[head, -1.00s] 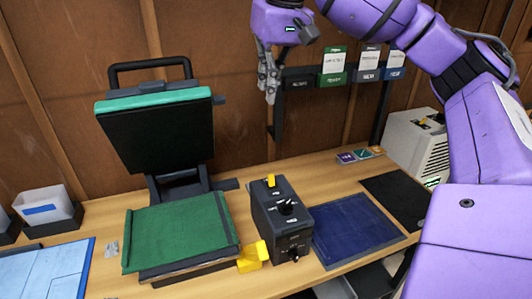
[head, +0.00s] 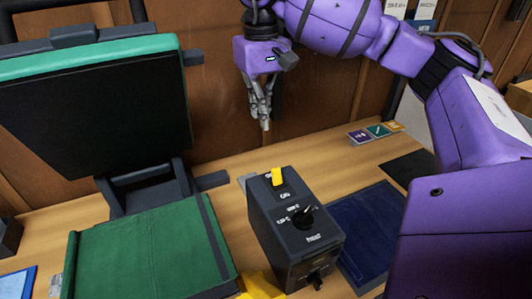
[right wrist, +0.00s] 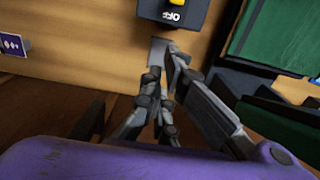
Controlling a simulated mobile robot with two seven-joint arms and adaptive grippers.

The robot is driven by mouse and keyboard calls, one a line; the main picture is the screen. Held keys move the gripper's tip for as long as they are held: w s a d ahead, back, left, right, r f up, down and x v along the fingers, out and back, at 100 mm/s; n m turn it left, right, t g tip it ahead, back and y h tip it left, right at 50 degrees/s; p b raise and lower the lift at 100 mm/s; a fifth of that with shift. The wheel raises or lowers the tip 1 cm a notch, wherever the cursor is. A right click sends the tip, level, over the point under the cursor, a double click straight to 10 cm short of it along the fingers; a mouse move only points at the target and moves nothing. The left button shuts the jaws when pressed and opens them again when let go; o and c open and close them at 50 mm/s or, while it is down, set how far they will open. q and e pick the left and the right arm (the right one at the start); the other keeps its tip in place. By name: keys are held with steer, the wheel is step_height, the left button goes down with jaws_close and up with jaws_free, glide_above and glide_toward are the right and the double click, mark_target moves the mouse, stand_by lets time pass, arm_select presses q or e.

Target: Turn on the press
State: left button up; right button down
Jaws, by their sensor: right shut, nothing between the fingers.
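The press (head: 95,105) stands open at the left, its dark upper plate with a green edge tilted up above a green-covered lower bed (head: 150,255). A dark control box (head: 290,225) stands to its right, with a yellow switch (head: 278,177) on top, a black dial (head: 302,215) and a knob low on its front. My right gripper (head: 265,124) is shut and empty, pointing down above and behind the box, apart from the switch. In the right wrist view the box (right wrist: 170,17) shows at the top edge, with the word OFF beside the partly cut-off yellow switch. My left gripper is out of view.
A dark blue mat (head: 365,230) lies right of the box. Small coloured tiles (head: 377,131) lie near the wooden wall. A yellow piece (head: 258,287) sits between the press bed and box.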

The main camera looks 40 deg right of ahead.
mark_target(277, 177)
steer(key=s+f+p, duration=0.2)
steer(key=s+f, duration=0.1)
steer(key=f, duration=0.5)
steer(key=shift+s+a+f, duration=0.3)
steer(key=shift+s+a, duration=0.1)
steer(key=shift+a, duration=0.05)
stand_by(0.4)
